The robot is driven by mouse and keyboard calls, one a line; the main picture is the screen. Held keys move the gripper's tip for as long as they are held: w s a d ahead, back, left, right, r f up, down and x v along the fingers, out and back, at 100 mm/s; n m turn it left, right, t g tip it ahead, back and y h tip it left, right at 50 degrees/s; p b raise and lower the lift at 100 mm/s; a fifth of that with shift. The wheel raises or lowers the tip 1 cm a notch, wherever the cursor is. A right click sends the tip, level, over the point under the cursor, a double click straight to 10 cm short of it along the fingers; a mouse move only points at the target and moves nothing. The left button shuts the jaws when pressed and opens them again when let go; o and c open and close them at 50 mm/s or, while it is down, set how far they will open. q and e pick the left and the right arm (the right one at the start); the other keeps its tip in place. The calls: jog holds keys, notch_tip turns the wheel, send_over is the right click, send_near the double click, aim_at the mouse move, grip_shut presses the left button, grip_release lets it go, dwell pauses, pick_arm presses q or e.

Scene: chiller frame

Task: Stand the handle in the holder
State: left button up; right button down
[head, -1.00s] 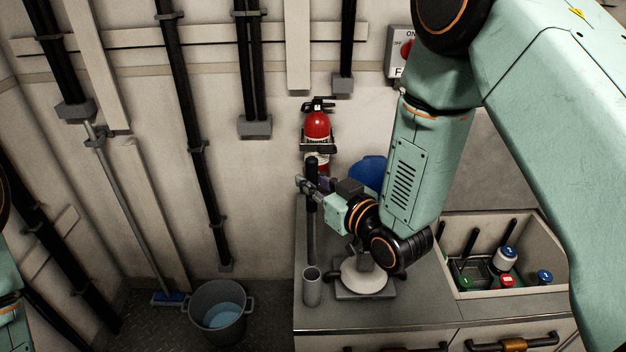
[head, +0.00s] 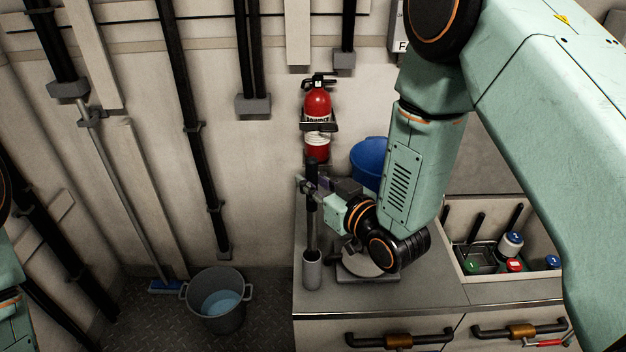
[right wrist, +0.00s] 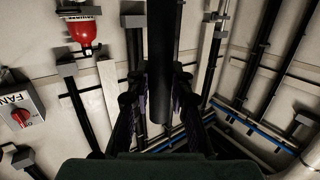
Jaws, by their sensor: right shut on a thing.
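The handle (head: 312,217) is a thin rod with a black grip on top and a grey shaft below. It stands about upright, held in my right gripper (head: 312,186). Its lower end meets the mouth of the holder (head: 312,273), a grey open-topped cylinder at the counter's front left. I cannot tell how far the tip is inside the rim. In the right wrist view the dark handle (right wrist: 161,60) runs between the two fingers of my right gripper (right wrist: 160,100), which are shut on it. My left gripper is not in view.
A grey round-topped fixture (head: 366,262) stands right of the holder, under my wrist. A blue bucket (head: 368,160) and a red extinguisher (head: 317,110) are behind. A recessed bin (head: 455,240) with bottles is at the right. A grey bucket (head: 216,310) stands on the floor.

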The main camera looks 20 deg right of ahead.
aim_at(313, 211)
jog(key=shift+s+a+f+b, duration=0.1)
jog(key=shift+s+f+b, duration=0.05)
jog(key=shift+f+b, duration=1.35)
jog(key=shift+f, duration=0.6)
jog(key=shift+r, duration=0.1)
jog(key=c, duration=1.1)
grip_release()
jog(key=v, duration=1.2)
